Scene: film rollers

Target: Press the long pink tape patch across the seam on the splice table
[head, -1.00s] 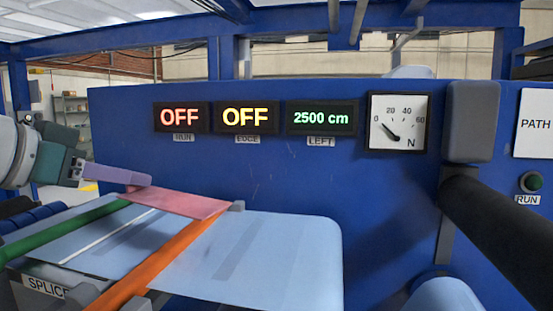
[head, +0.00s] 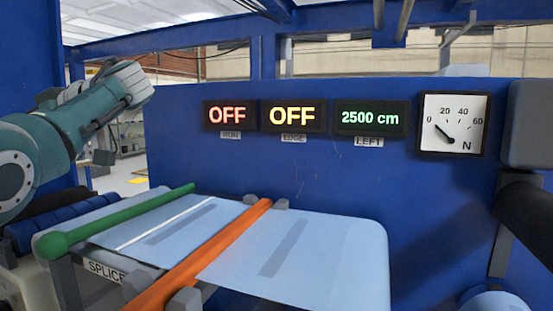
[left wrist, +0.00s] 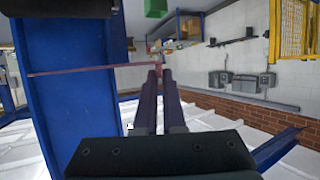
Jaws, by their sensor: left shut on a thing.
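The pink tape patch (left wrist: 85,70) shows edge-on in the left wrist view as a thin strip reaching left from my fingertips. My left gripper (left wrist: 159,74) is shut on the patch's end. In the head view my left arm is raised at the left, beside the splice table; the patch and fingers cannot be made out there. The splice table (head: 105,270) carries a pale blue web (head: 310,255). A white line, seemingly the seam (head: 165,225), crosses the web between a green bar (head: 120,220) and an orange bar (head: 205,255). My right gripper is out of view.
A blue machine panel (head: 300,170) stands behind the table, with lit displays and a force dial (head: 452,124). A black roller (head: 530,220) is at the right. Blue rollers (head: 50,225) lie left of the table. Both bars lie across the web.

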